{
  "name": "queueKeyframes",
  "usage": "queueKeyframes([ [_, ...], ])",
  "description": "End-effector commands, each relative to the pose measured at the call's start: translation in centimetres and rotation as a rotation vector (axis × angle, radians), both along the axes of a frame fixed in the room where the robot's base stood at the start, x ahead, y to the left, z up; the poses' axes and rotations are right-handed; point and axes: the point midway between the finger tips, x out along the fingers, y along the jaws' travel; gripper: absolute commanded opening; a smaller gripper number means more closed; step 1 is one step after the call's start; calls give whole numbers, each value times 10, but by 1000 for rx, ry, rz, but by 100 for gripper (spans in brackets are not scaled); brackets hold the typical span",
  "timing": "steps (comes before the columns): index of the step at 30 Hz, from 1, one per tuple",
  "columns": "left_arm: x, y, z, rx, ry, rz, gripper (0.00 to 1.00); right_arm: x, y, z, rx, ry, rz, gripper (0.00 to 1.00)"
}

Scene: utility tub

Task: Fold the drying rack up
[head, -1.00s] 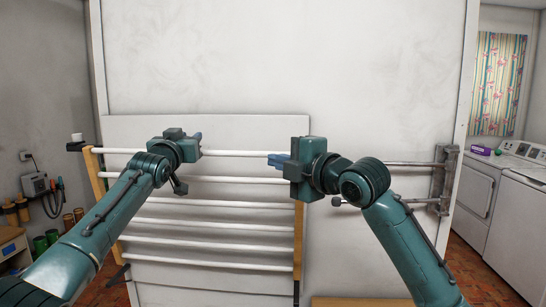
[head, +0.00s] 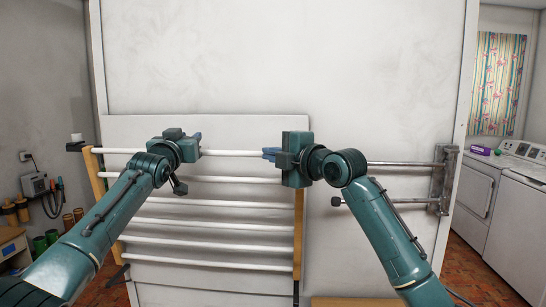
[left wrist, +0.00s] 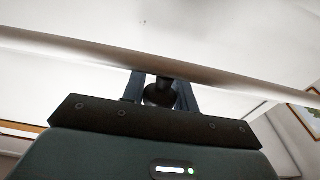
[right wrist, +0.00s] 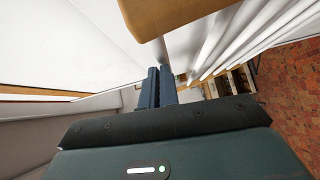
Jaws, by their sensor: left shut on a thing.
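The drying rack (head: 205,222) has white rods between wooden side rails and stands in front of a white panel. Its top rod (head: 236,153) runs level and crosses the left wrist view (left wrist: 230,76). My right gripper (head: 268,154) is near the rod's right end, above the right wooden rail (head: 298,232). In the right wrist view its fingers (right wrist: 158,86) are close together with nothing visible between them, beside a wooden rail end (right wrist: 165,12).
A metal bracket with bars (head: 441,180) is fixed to the wall right of the rack. A washer and dryer (head: 513,195) stand far right. A wall device with cords (head: 35,185) and cans are at the left. The wall above the rack is bare.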

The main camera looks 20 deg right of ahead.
Motion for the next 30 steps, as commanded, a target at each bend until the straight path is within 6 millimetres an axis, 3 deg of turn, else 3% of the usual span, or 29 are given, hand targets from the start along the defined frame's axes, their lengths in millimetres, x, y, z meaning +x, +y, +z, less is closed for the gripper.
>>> queueKeyframes([
  [1, 1, -3, -16, 7, 30, -1, 0, 7, -5, 1, 1, 10, -10, 0],
  [13, 0, -5, -15, 6, 27, -4, 0, 17, -11, 2, 12, 31, -18, 0],
  [14, 0, -5, -15, 6, 26, -4, 30, 17, -11, 2, 12, 31, -18, 0],
  [15, 0, -5, -14, 6, 24, -4, 33, 17, -12, 2, 12, 31, -18, 0],
  [21, 1, -3, -13, 5, 23, -1, 49, 16, -10, 2, 12, 33, -14, 0],
  [30, 1, 0, -11, 4, 20, 2, 50, 15, -8, 2, 12, 34, -10, 0],
])
